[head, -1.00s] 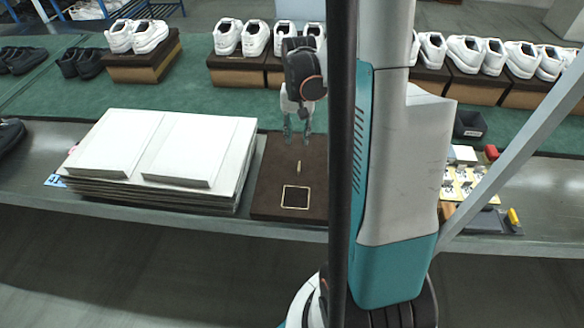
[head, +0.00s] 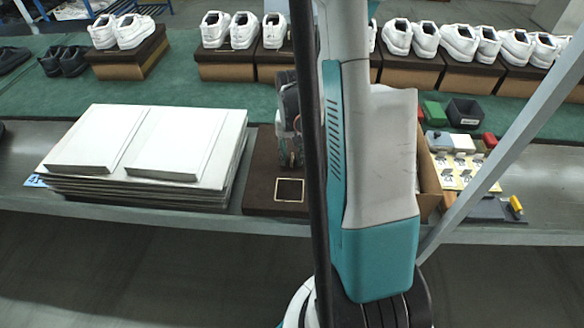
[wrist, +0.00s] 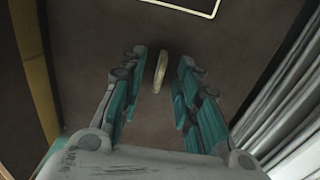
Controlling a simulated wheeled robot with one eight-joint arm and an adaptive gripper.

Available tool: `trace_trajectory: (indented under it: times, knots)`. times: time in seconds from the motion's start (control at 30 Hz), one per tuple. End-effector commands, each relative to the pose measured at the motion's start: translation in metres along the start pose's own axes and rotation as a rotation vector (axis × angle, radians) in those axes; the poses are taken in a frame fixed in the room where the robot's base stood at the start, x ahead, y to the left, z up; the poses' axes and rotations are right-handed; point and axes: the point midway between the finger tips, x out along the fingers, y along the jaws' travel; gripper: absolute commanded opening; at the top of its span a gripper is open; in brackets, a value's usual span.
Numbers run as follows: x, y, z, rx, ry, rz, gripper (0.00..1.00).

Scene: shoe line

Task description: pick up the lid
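The lid (head: 258,192) looks like a dark brown flat panel with a pale square outline, lying on the bench right of the white stack. My column hides its right side in the head view. The lid also fills most of the wrist view (wrist: 215,50), where a small tan upright tab (wrist: 161,68) stands on it. My gripper (head: 290,162) is down over the lid. In the wrist view my gripper (wrist: 162,62) is open, with its teal fingers on either side of the tab and a gap on both sides.
A stack of white flat boxes (head: 140,150) lies close on the left. Right of my arm are a cardboard box (head: 428,185), a dark bin (head: 464,112) and a card with small parts (head: 462,172). White shoes on boxes (head: 130,62) line the green belt behind.

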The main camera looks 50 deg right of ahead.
Motion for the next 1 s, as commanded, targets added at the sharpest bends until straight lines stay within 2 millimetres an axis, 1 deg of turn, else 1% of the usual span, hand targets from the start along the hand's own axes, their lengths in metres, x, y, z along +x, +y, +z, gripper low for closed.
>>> trace_trajectory:
  times: [0.03, 0.23, 0.27, 0.3, 0.37, 0.8, 0.93, 1.0]
  knots:
    - [0.004, 0.0, 0.0, 0.0, 0.0, 0.0, 0.3]
    - [0.002, 0.0, 0.0, 0.0, 0.0, 0.0, 0.3]
    - [0.002, 0.0, 0.0, 0.0, 0.0, 0.0, 0.23]
    - [0.002, 0.0, 0.0, 0.0, 0.0, 0.0, 0.14]
    - [0.002, 0.0, 0.0, 0.0, 0.0, 0.0, 0.01]
    - [0.001, 0.0, 0.0, 0.0, 0.0, 0.0, 0.0]
    - [-0.005, 0.0, 0.0, 0.0, 0.0, 0.0, 0.0]
    - [-0.012, 0.0, 0.0, 0.0, 0.0, 0.0, 0.0]
